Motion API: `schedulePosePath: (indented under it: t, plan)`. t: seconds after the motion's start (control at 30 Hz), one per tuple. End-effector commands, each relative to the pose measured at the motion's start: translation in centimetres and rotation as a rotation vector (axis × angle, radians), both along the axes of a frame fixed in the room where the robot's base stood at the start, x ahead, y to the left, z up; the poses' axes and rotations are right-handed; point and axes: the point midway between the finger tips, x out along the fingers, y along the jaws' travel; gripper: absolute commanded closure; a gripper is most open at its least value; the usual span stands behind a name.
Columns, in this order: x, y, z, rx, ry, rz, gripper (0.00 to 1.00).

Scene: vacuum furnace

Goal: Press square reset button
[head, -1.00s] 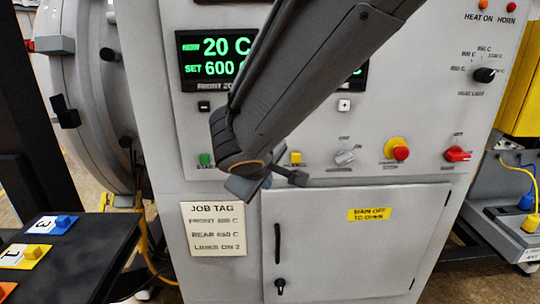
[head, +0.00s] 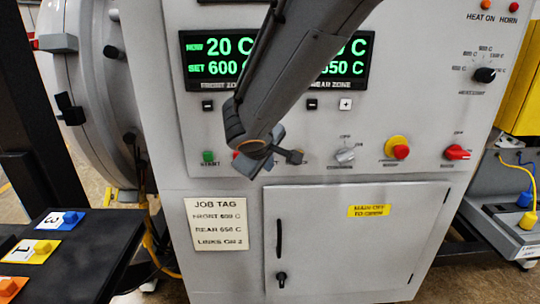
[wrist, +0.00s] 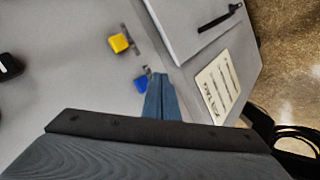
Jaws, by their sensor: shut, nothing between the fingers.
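A square yellow button (wrist: 119,42) and a blue button (wrist: 141,83) show on the grey panel in the wrist view. Their labels are too blurred to read, so I cannot tell which is reset. My gripper's closed fingertips (wrist: 160,94) are beside the blue button in that view; whether they touch the panel I cannot tell. In the head view my gripper (head: 262,156) is in front of the button row, right of the green start button (head: 208,156). It hides the yellow button and most of what lies behind it. The fingers are shut and empty.
Right of my gripper are a grey selector knob (head: 345,154), a red button on yellow (head: 400,151) and a red switch (head: 457,152). A job tag (head: 217,224) and a cabinet door (head: 350,245) are below. A dark table (head: 95,255) stands at left.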

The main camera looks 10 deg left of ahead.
Motion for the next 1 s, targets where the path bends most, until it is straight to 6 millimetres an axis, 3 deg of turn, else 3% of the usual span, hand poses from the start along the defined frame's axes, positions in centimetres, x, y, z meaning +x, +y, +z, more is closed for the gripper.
schedulePosePath:
  t: [0.23, 1.0]
  plan:
    - [1.5, 0.3, -0.1, 0.0, 0.001, -0.001, 1.0]
    - [1.6, 0.3, -0.1, -0.001, 0.0, -0.001, 1.0]
